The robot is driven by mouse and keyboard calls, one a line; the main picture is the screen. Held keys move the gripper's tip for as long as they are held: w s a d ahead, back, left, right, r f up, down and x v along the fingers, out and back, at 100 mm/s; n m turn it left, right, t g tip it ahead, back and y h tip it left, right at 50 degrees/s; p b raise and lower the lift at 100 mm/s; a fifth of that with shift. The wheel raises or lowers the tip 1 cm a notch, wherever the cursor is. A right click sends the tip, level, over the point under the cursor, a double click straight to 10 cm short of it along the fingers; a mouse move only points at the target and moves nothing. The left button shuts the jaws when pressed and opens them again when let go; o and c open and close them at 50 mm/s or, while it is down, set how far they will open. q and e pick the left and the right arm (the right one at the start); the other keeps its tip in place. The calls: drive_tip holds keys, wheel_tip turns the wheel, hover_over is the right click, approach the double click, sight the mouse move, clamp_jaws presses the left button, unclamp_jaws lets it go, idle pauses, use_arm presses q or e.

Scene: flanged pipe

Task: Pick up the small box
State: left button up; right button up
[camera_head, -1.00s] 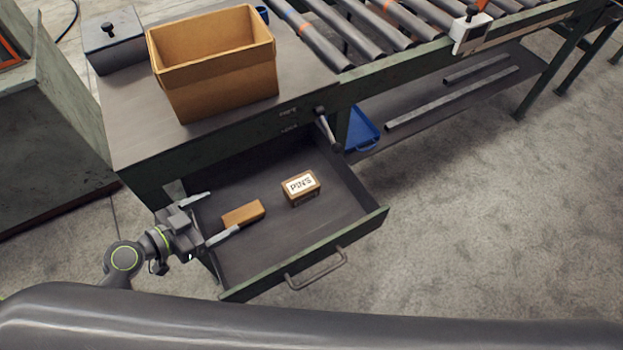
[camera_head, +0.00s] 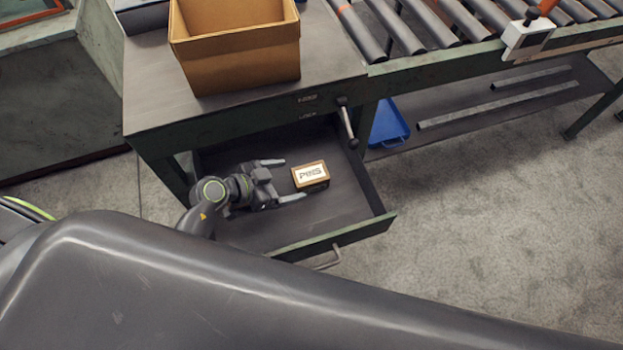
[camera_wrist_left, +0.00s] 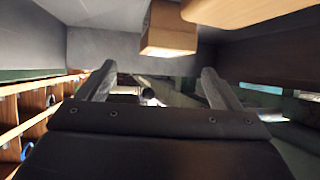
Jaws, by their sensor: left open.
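A small box labelled PINS (camera_head: 310,174), brown with a white label, sits in the open drawer (camera_head: 335,208). My left gripper (camera_head: 291,180) is inside the drawer, just left of the box. Its fingers are open and point toward the box, with nothing seen between them. In the left wrist view my left gripper (camera_wrist_left: 158,70) shows its two fingers apart. A tan block-like thing (camera_wrist_left: 168,32) lies beyond the fingertips there, and a paler tan one is cut off at the top edge. I cannot tell which is the PINS box. My right gripper is not in view.
A large open cardboard box (camera_head: 240,58) stands on the bench above the drawer. The drawer's front wall and handle (camera_head: 328,260) are near my arm. A blue tray (camera_head: 388,124) lies on the lower shelf, under the rollers (camera_head: 400,28).

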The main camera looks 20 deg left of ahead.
sight(309, 176)
use_arm(q)
drive_tip(key=b+x, duration=0.1)
drive_tip(key=x, duration=0.6)
drive_tip(key=shift+r, duration=0.1)
drive_tip(key=c, duration=1.4)
